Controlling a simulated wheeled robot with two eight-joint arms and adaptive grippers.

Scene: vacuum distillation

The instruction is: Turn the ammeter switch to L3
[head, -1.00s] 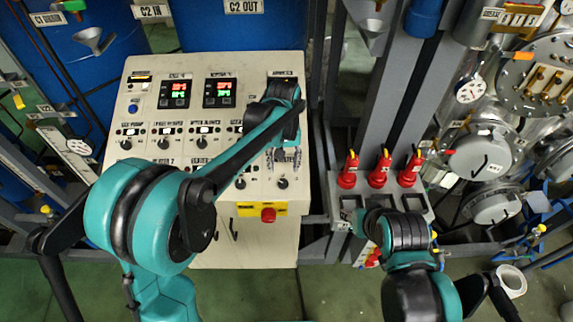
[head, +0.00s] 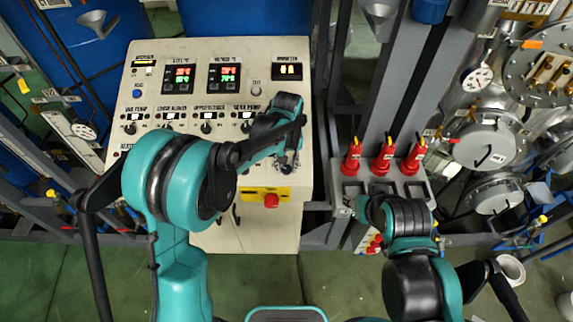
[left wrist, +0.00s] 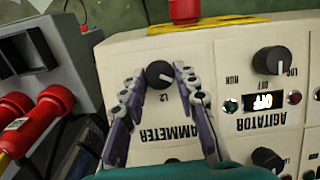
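The ammeter switch is a round black knob (left wrist: 158,73) on the cream panel, with a small L2 label beside it and AMMETER lettering nearby. In the left wrist view my left gripper (left wrist: 157,76) is open, its two fingers on either side of the knob, with visible gaps. Which position the knob's pointer marks is too small to tell. In the head view my left gripper (head: 287,166) is over the right part of the control panel (head: 228,240) and hides the switch. The ammeter display (head: 288,72) is lit near the panel's top right. My right arm shows at the right, but its gripper cannot be made out.
Beside the switch is the agitator knob (left wrist: 271,61) with its lit display. A red emergency button (head: 271,201) sits on a yellow plate below my left gripper. Several red plugs, one of them (head: 382,163), stand on the box to the right.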

